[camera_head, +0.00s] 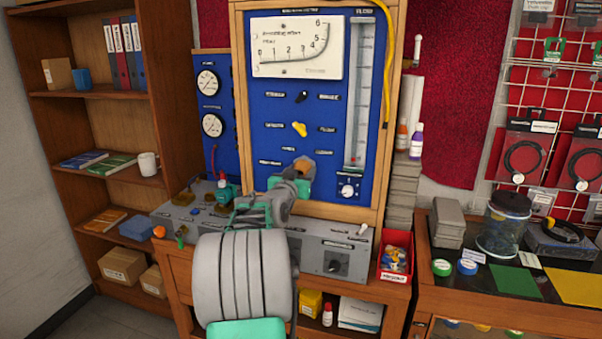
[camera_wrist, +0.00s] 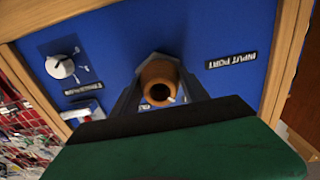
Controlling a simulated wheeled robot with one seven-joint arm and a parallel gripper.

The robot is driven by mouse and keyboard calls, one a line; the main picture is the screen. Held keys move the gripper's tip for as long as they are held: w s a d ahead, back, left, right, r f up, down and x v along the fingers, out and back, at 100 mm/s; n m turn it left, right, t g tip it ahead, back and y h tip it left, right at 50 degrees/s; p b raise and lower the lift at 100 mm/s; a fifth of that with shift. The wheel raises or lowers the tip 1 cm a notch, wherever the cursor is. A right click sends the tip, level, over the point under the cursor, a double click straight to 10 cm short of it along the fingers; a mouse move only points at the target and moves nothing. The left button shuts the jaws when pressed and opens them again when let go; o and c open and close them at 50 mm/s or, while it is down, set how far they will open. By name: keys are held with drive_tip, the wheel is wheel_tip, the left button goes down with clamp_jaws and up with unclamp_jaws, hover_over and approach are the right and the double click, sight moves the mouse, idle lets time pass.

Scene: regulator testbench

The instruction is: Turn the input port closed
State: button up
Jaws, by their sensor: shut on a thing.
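The input port is an orange-brown round knob (camera_wrist: 158,72) with a dark hole in its face. It stands out from the blue panel next to the upside-down INPUT PORT label (camera_wrist: 231,60). A small pale mark shows at the lower right of the hole. In the head view the knob (camera_head: 303,162) is partly behind my gripper (camera_head: 292,182). In the wrist view my gripper (camera_wrist: 160,92) has a dark finger on each side of the knob and is shut on it. The finger contact is partly hidden. I cannot tell how far the port is turned.
A yellow knob (camera_head: 300,129) and a black knob (camera_head: 302,96) sit above on the panel (camera_head: 340,110). A white dial (camera_head: 348,190) is at the lower right; the tall flow tube (camera_head: 357,95) rises above it. The grey bench box (camera_head: 330,240) juts out below.

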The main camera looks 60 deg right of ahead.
drive_tip(key=c, duration=0.8)
drive_tip(key=shift+f+b, duration=0.1)
drive_tip(key=shift+b, duration=0.2)
